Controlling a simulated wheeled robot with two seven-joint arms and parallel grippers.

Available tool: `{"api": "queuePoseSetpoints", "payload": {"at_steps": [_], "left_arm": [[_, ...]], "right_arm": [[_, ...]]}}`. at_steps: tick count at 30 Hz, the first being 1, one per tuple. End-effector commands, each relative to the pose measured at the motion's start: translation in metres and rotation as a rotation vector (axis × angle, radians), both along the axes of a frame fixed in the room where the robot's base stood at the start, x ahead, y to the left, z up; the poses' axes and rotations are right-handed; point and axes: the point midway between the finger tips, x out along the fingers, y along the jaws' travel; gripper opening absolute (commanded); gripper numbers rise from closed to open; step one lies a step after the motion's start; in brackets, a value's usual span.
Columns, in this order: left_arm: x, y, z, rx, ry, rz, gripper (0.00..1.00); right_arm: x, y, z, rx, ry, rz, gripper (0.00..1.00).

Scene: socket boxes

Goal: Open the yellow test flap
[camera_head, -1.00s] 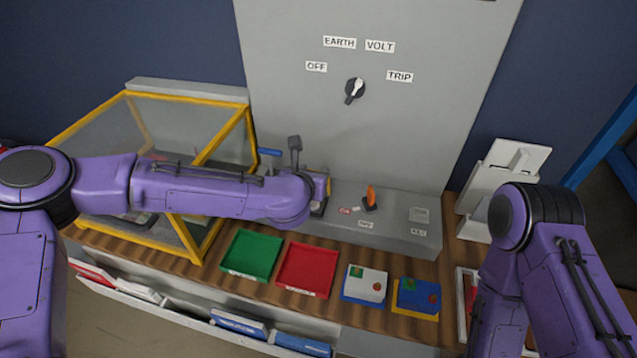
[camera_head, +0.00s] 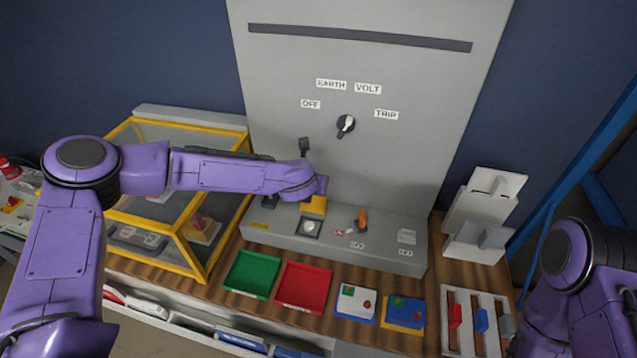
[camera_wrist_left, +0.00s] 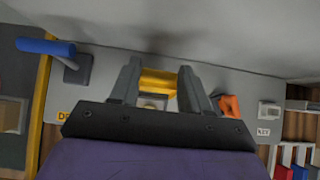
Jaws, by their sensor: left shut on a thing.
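The yellow test flap (camera_head: 313,206) stands raised on the grey box (camera_head: 275,238) below the big panel, with a pale round socket (camera_head: 310,227) uncovered in front of it. My left gripper (camera_head: 317,192) is at the flap's upper edge, its fingers mostly hidden by my wrist. In the left wrist view the two fingers (camera_wrist_left: 160,82) stand on either side of the yellow flap (camera_wrist_left: 157,81), shut on it. In the head view my right arm shows at the lower right, but its gripper is out of view.
A yellow-framed glass case (camera_head: 178,250) is at the left. Green (camera_head: 252,273) and red (camera_head: 303,287) trays lie in front.

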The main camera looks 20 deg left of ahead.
Motion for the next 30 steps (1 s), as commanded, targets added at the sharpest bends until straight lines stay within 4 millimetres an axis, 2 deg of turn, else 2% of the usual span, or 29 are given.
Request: {"api": "queuePoseSetpoints", "payload": {"at_steps": [1, 8, 9, 11, 19, 22, 25, 30], "left_arm": [[0.006, 0.001, 0.01, -0.002, -0.021, 0.002, 0.0], [0.006, 0.001, 0.01, -0.002, -0.021, 0.002, 0.0], [0.006, 0.001, 0.01, -0.002, -0.021, 0.002, 0.53], [0.006, 0.001, 0.009, -0.002, -0.019, 0.002, 0.72], [0.003, -0.001, 0.004, -0.001, -0.009, 0.0, 0.72], [-0.001, 0.0, 0.009, -0.002, -0.011, 0.001, 0.72], [-0.015, -0.001, 0.021, -0.003, -0.012, 0.001, 0.72], [-0.042, -0.001, 0.052, -0.003, -0.015, 0.0, 0.72]], "right_arm": [[0.0, 0.0, 0.001, 0.0, 0.0, 0.0, 0.48], [0.0, 0.0, 0.001, 0.0, 0.0, 0.0, 0.48], [0.0, 0.0, 0.001, 0.0, 0.0, 0.0, 0.48], [0.0, 0.0, 0.001, 0.0, 0.0, 0.0, 0.48], [0.0, 0.0, 0.0, 0.0, 0.0, 0.0, 0.48], [0.0, 0.0, -0.004, 0.0, 0.0, 0.0, 0.48], [0.0, 0.0, -0.013, 0.0, 0.0, 0.0, 0.48], [0.0, 0.0, -0.028, 0.0, 0.0, 0.0, 0.48]]}}
